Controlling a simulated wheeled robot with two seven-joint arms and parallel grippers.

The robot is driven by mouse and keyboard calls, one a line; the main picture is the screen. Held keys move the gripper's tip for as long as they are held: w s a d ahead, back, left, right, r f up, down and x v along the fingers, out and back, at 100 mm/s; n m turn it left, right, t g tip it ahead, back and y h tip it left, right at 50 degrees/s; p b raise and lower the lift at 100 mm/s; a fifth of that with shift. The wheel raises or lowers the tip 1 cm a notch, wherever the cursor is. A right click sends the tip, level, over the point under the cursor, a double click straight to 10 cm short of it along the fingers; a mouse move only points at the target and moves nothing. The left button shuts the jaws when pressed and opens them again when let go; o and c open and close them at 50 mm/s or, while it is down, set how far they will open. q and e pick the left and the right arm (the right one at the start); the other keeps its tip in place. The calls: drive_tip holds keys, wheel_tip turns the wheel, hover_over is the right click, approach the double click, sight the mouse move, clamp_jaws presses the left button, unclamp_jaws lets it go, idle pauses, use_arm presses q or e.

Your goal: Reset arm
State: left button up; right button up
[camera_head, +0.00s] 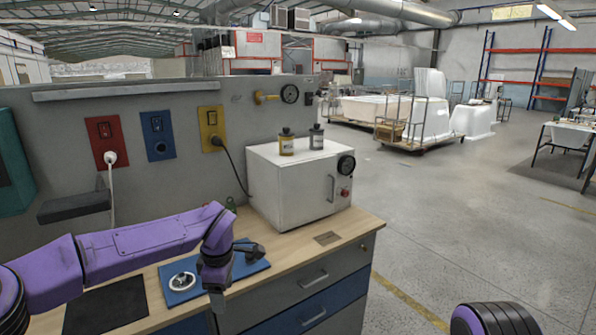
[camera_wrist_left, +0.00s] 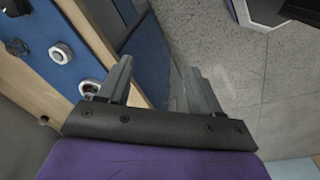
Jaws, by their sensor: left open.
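My left arm, purple, reaches in from the left over the workbench (camera_head: 335,232). My left gripper (camera_head: 216,290) points down at the bench's front edge, beside the blue mat. In the left wrist view its two grey fingers (camera_wrist_left: 160,82) stand apart with nothing between them. Below them are the blue drawer front and the grey floor. Of my right arm only a dark, purple-ringed part shows at the bottom right of the head view; its gripper is not in view.
A blue mat (camera_head: 176,294) with a metal ring part (camera_head: 182,281) and a black mat (camera_head: 105,308) lie on the bench. A white box (camera_head: 300,190) bearing a yellow bottle (camera_head: 286,142) and a grey bottle (camera_head: 316,137) stands behind.

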use_arm(q)
drive_tip(key=s+a+f+m+t+y+b, duration=0.1)
drive_tip(key=s+f+m+t+y, duration=0.3)
drive_tip(key=f, duration=0.7)
drive_tip(key=s+a+f+n+t+b, duration=0.15)
drive_tip(key=s+f, duration=0.45)
drive_tip(key=f, duration=0.6)
drive_tip(key=s+a+f+m+g+b, duration=0.1)
drive_tip(key=s+a+f+m, duration=0.2)
drive_tip(key=s, duration=0.6)
drive_tip(key=s+a+f+m+g+b, duration=0.1)
drive_tip(key=s+a+f+m+b, duration=0.1)
drive_tip(key=s+f, duration=0.4)
drive_tip(key=s+a+f+m+g+h+b, duration=0.1)
drive_tip(key=s+a+f, duration=0.4)
drive_tip(key=s, duration=0.8)
drive_tip(key=m+b, duration=0.1)
drive_tip(key=m, duration=0.1)
drive_tip(key=shift+s+m, duration=0.3)
drive_tip(key=shift+m, duration=0.05)
drive_tip(key=shift+f, duration=0.1)
